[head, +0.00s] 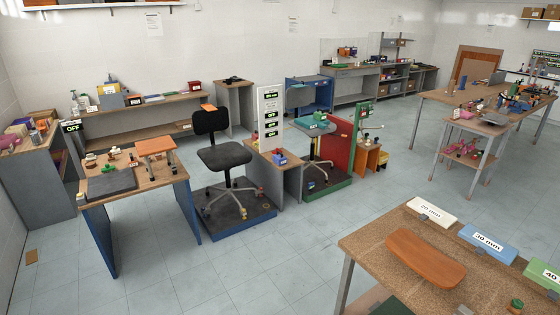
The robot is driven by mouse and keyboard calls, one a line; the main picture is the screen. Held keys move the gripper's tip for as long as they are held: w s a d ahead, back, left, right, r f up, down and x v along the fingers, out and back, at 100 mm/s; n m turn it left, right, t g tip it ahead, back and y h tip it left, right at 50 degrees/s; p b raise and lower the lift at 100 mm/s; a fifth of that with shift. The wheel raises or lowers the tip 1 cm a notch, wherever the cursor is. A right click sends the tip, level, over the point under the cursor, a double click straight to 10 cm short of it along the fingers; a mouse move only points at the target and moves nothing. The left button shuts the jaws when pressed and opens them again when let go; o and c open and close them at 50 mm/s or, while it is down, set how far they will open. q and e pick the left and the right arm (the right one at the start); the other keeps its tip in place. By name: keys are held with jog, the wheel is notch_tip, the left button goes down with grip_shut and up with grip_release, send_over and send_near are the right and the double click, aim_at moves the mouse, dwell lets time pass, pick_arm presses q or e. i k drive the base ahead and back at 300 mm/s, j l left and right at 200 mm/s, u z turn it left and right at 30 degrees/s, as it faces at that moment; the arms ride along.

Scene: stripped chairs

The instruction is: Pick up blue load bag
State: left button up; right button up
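I cannot pick out the blue load bag for certain. A small blue object (280,158) sits on the low wooden cabinet between the two chairs, but it is too small to tell whether it is a bag or a bin. A teal, bag-like object (313,122) lies on the seat of the chair on the green-edged platform. Neither of my grippers is in view.
A wood-topped table (390,252) fills the near right, with a curved orange-brown board (425,258) and labelled bins. A black chair (224,156) stands on a blue-edged platform (237,220). A small workbench (130,190) is at left. The central tiled floor is clear.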

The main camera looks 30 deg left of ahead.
aim_at(279, 159)
jog(key=i+j+u, duration=0.15)
jog(key=i+u, duration=0.25)
jog(key=i+j+u, duration=0.25)
jog(key=i+u, duration=0.25)
jog(key=i+j+u, duration=0.1)
jog(key=i+u, duration=0.85)
jog(key=i+z, duration=0.45)
jog(key=i, duration=0.2)
jog(key=i+j+z, duration=0.2)
jog(key=i+z, duration=0.25)
jog(key=i, duration=0.2)
jog(key=i+l+z, duration=0.2)
jog(key=i+z, duration=0.3)
jog(key=i, duration=0.2)
jog(key=i+j+z, duration=0.1)
jog(key=i+z, duration=0.4)
jog(key=i, duration=0.15)
